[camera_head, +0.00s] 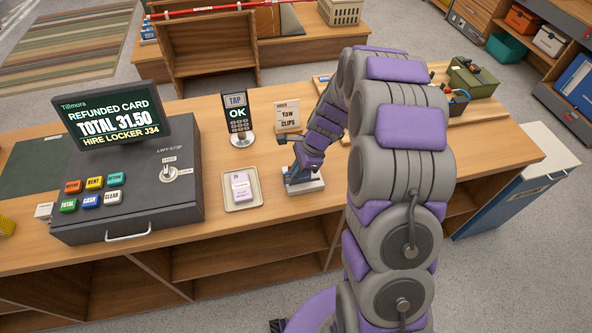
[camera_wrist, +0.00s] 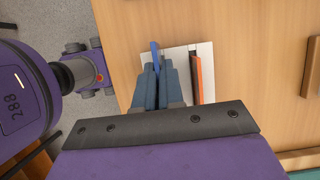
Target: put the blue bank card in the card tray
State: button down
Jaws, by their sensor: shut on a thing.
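In the wrist view, the blue bank card (camera_wrist: 154,54) shows as a thin blue edge, standing on end between my fingers. My gripper (camera_wrist: 157,66) is shut on it, above the left part of a white slotted block (camera_wrist: 181,54). I cannot tell whether the card's lower edge is still in the block. In the head view my gripper (camera_head: 296,171) is low over this block (camera_head: 307,186), and the card is hidden. A shallow beige tray (camera_head: 228,206), apparently the card tray, lies just left of the block with a pale purple-and-white item (camera_head: 241,186) in it.
An orange card-like strip (camera_wrist: 197,78) stands in the block beside my fingers. Behind are a tap terminal (camera_head: 237,117) and a small sign (camera_head: 287,115). The till (camera_head: 130,200) stands left of the tray. Bare counter lies between tray and block.

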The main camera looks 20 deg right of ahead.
aim_at(306, 180)
jog(key=d, duration=0.4)
jog(key=shift+a+f+p, duration=0.1)
jog(key=shift+a+p, duration=0.25)
jog(key=shift+a, duration=0.7)
jog(key=shift+d+f, duration=0.1)
jog(key=shift+d, duration=1.5)
jog(key=a, duration=0.3)
jog(key=shift+a+f, duration=0.1)
jog(key=shift+a, duration=0.2)
jog(key=shift+d+f, duration=0.25)
jog(key=shift+d, duration=0.5)
jog(key=shift+s+a+f, duration=0.1)
jog(key=shift+a+f, duration=0.1)
jog(key=shift+a, duration=0.95)
jog(key=shift+d, duration=0.1)
jog(key=shift+d, duration=0.15)
